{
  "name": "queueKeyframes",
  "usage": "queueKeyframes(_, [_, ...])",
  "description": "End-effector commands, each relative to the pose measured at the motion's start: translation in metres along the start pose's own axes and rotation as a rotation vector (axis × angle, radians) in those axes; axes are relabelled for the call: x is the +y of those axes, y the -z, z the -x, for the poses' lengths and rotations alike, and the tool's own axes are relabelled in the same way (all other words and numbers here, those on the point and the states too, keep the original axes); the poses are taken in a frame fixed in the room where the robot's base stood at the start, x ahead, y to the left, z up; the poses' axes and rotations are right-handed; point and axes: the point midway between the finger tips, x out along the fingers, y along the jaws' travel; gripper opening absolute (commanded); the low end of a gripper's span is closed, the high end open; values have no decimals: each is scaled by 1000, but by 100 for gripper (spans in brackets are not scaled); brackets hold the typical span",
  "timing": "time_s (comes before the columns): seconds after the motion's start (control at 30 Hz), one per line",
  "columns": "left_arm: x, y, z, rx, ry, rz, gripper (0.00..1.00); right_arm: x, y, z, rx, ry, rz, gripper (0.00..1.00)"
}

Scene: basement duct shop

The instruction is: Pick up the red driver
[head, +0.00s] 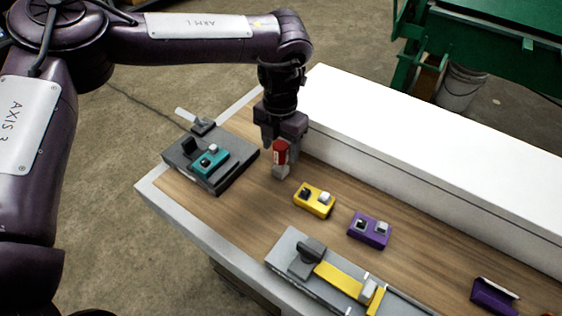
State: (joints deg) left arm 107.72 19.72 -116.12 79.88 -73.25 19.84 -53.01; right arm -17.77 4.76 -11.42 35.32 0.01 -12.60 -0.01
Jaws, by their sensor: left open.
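The red driver (281,151) stands upright on the wooden bench top, with its red handle up and a pale grey block or holder (281,172) at its lower end. My left gripper (280,147) points straight down over it from above. Its fingers are open, one on each side of the red handle. I cannot tell whether either finger touches the handle. The upper end of the driver is partly hidden by the gripper. My right gripper is not in view.
A dark grey fixture with a teal block (210,161) lies left of the driver. A yellow block (314,200) and a purple block (370,230) lie to the right. A grey fixture with a yellow bar (338,275) is in front. A long white box (430,140) runs behind.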

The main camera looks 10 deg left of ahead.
Motion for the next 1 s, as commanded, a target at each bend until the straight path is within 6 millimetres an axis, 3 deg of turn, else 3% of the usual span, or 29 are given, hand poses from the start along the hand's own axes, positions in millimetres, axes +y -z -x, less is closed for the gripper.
queueKeyframes(0.17, [-1,0,-19,1,1,-1,58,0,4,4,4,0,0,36])
queueKeyframes(0.4, [-1,0,-21,0,0,0,58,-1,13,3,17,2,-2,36])
queueKeyframes(0.83, [0,0,-20,0,0,0,3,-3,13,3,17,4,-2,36])
queueKeyframes(1.0, [0,0,-20,-1,0,0,0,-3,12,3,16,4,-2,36])
